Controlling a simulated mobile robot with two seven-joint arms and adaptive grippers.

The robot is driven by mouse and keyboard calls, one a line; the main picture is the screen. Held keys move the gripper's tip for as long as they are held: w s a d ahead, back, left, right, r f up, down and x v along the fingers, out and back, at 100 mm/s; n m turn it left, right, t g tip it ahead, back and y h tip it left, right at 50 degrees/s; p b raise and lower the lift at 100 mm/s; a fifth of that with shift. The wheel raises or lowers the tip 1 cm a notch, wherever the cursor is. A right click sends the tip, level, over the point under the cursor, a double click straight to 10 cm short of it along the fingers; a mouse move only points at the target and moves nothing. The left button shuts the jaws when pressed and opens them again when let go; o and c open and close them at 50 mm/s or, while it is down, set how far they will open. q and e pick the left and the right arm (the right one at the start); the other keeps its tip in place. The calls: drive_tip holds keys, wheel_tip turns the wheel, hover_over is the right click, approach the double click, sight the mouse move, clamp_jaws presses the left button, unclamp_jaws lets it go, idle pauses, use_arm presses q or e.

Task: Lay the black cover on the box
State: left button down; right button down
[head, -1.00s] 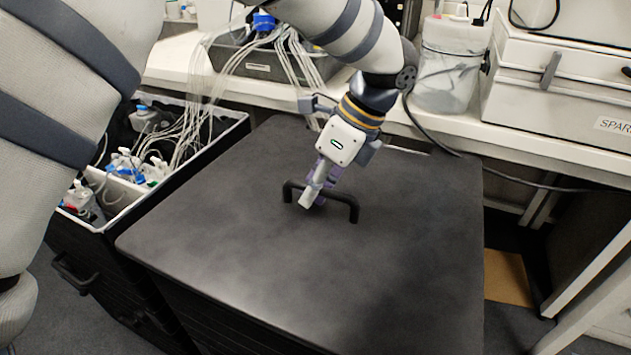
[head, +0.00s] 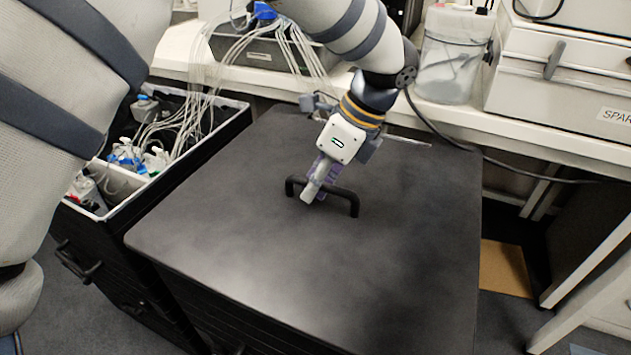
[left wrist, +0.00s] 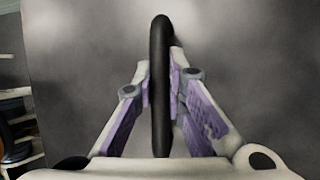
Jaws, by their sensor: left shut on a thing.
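The black cover (head: 230,250) is a large flat dark panel with a black bar handle (head: 345,198) on top. It lies roughly level above a dark body with black sides, partly visible under its front left edge. I cannot tell whether the cover touches it. My left gripper (head: 312,192) is shut on the handle, with its purple-padded fingers on either side of the bar. In the left wrist view the handle (left wrist: 160,75) runs between the finger pads, over the grey, smoky-looking cover surface (left wrist: 80,60). My right gripper is not in view.
An open black box (head: 215,150) with a pale rim stands left of the cover, holding bottles and tubing. White tubes run from it to the bench (head: 560,150) behind. A clear container (head: 450,60) stands there. Brown cardboard (head: 505,268) lies on the floor at right.

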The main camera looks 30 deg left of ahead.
use_arm(q)
drive_tip(key=shift+f, duration=0.3)
drive_tip(key=c, duration=1.6)
unclamp_jaws()
drive_tip(key=shift+o, duration=0.2)
drive_tip(key=s+a+r+v, duration=0.1)
drive_tip(key=a+v, duration=0.2)
drive_tip(key=v, duration=1.7)
drive_tip(key=shift+s+r, duration=0.2)
drive_tip(key=shift+r, duration=0.15)
